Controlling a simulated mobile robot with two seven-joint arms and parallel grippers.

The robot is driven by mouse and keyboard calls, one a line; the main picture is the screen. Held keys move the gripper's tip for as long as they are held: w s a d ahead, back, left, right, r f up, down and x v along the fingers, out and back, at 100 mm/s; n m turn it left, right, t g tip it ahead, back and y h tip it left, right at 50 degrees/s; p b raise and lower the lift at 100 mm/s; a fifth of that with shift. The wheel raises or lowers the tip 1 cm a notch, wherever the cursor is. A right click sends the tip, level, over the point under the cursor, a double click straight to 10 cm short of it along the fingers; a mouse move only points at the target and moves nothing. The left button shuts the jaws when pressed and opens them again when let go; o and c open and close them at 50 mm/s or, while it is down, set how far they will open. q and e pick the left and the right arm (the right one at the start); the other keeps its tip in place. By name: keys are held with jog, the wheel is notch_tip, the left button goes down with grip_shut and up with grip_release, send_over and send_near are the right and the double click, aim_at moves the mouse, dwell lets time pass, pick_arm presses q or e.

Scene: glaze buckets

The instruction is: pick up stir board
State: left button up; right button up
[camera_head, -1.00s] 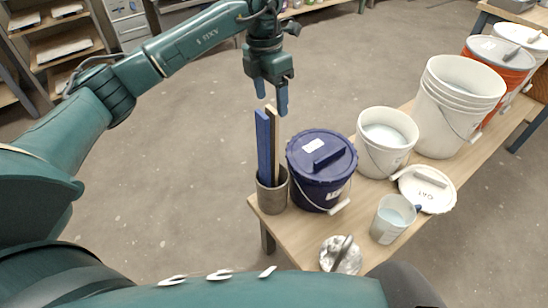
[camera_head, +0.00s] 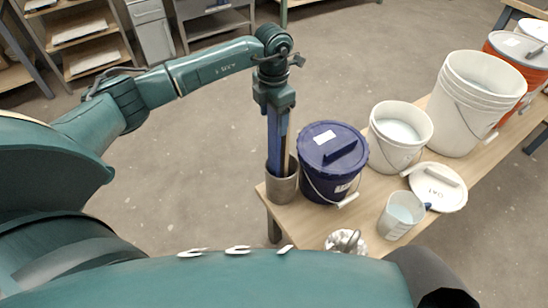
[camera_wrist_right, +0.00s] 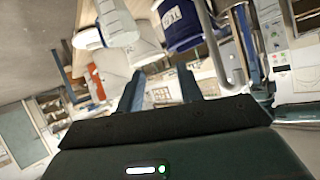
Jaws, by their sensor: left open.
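The stir boards, a blue one (camera_head: 274,150) and a wooden one beside it, stand upright in a grey-brown cup (camera_head: 283,188) at the table's left end. The wooden one is mostly hidden. My left gripper (camera_head: 277,112) is directly above the cup, pointing down, its open jaws at the boards' upper part. Blue fingers and blue board overlap, so contact cannot be told. My right gripper shows only in the right wrist view (camera_wrist_right: 162,88), with its two fingers apart and nothing between them.
A navy lidded bucket (camera_head: 324,185) stands close to the cup's right. White buckets (camera_head: 395,150), a white lid (camera_head: 438,190), a small jug (camera_head: 398,215) and an orange bucket (camera_head: 525,52) share the wooden table (camera_head: 310,222). Open floor lies left of the table.

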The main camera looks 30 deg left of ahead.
pick_arm(q)
jog(key=shift+f, duration=0.55)
pick_arm(e)
jog(key=shift+w, duration=0.1)
pick_arm(q)
jog(key=c, duration=1.3)
pick_arm(e)
jog(key=shift+r, duration=0.15)
pick_arm(q)
jog(key=shift+o, duration=0.2)
jog(key=shift+r, duration=0.1)
notch_tip(320, 180, up, 18)
jog(key=s+a+b, duration=0.1)
jog(key=s+a, duration=0.3)
jog(key=s, duration=0.3)
jog(key=s+a+b, duration=0.1)
jog(key=s+a, duration=0.4)
jog(key=s, duration=0.3)
jog(key=shift+s+r, duration=0.25)
jog(key=shift+r, duration=0.15)
pick_arm(e)
jog(key=shift+d+r+t, duration=0.1)
jog(key=shift+d+t, duration=0.15)
jog(key=shift+t, duration=0.15)
